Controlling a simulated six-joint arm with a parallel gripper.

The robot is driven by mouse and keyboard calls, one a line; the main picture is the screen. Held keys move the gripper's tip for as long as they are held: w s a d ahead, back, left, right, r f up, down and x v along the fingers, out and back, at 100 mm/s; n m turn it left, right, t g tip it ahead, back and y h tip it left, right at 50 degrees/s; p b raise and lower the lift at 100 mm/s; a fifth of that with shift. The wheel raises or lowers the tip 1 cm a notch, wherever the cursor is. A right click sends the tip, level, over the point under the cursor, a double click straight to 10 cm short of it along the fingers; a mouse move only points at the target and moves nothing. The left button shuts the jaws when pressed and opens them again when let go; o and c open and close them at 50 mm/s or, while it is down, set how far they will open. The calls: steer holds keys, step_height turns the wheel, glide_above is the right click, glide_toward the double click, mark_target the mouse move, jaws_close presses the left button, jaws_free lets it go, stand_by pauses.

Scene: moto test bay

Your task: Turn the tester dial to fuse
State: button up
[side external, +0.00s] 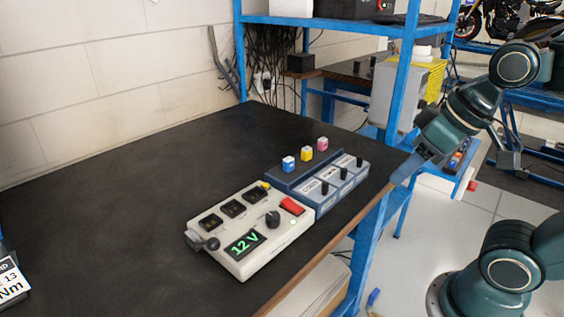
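My gripper (409,168) is at the lower end of my arm, at the right edge of the bench. It is well apart from the tester and dial. Its fingers are too unclear to show whether it is open or shut.
A blue shelf post (404,75) rises behind. The bench's left side is mostly clear.

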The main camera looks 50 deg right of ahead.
steer(key=w+a+r+m+g, duration=0.3)
steer(key=w+a+m, duration=0.1)
steer(key=w, duration=0.6)
steer(key=m+g, duration=0.3)
steer(key=m, duration=0.1)
glide_above(273, 216)
step_height(273, 216, down, 4)
steer(key=r, duration=0.1)
steer(key=shift+w+a+f, duration=0.1)
steer(key=shift+w+f, duration=0.05)
steer(key=shift+f, duration=0.1)
steer(key=shift+f, duration=0.2)
step_height(273, 216, down, 13)
steer(key=shift+f, duration=0.2)
steer(key=c, duration=1)
